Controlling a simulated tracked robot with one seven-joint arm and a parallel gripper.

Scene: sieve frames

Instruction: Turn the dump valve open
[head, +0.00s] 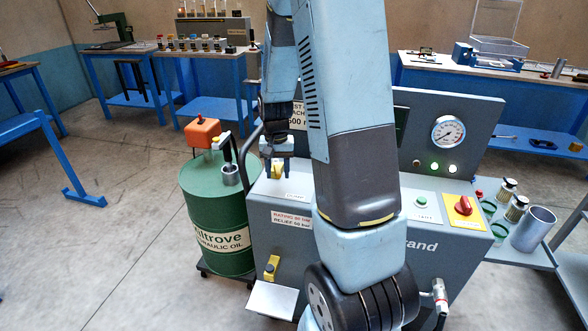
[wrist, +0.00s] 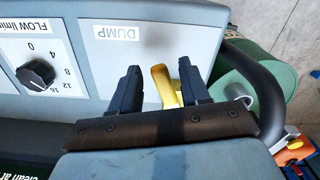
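The dump valve shows as a yellow lever (wrist: 162,84) on the grey panel beside the upside-down DUMP label (wrist: 117,33) in the wrist view. In the head view the yellow lever (head: 277,171) is partly hidden by my gripper (head: 278,163). In the wrist view the two black fingers of my gripper (wrist: 160,66) are apart, one on each side of the lever. A gap shows on the left of the lever; the right finger is nearer to it. I cannot tell whether that finger touches it.
A black FLOW knob (wrist: 36,74) is left of the lever in the wrist view. A green oil drum (head: 215,215) stands left of the test machine (head: 325,243), with a black hose or bar between. My arm hides the panel's middle.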

